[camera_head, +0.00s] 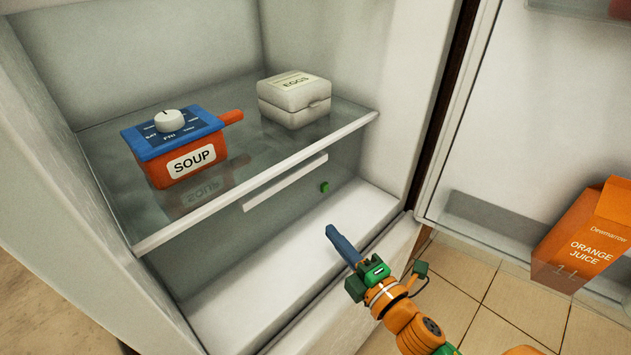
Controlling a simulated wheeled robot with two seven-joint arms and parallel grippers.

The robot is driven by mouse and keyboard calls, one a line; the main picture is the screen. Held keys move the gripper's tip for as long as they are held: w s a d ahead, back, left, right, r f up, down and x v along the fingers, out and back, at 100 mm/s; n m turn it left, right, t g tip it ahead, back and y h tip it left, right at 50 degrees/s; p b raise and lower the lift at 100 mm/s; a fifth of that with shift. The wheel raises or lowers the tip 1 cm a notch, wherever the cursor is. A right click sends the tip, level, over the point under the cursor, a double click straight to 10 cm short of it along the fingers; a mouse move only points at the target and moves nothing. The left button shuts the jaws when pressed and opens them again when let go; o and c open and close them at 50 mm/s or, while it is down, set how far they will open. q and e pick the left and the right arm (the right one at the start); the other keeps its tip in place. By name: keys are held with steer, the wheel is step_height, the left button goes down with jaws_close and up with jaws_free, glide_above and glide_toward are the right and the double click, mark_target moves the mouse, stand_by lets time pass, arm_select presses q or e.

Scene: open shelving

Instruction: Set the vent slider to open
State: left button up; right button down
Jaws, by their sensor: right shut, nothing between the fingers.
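A long pale strip (285,183) sits just below the front edge of the glass shelf inside the open fridge. My left gripper is not in view.
On the glass shelf (258,165) stand an orange soup container (178,150) with a blue dial lid and a white egg box (294,98). The open door at right holds an orange juice carton (585,236). The white fridge floor (240,290) is clear.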

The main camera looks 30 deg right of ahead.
glide_toward(316, 190)
steer(key=w+a, duration=0.4)
steer(key=w, duration=0.1)
steer(key=shift+a, duration=0.15)
steer(key=d, duration=0.1)
steer(key=w+d, duration=0.1)
steer(key=d, duration=0.1)
steer(key=shift+w+d, duration=0.15)
steer(key=shift+d, duration=0.25)
steer(key=shift+p, duration=0.3)
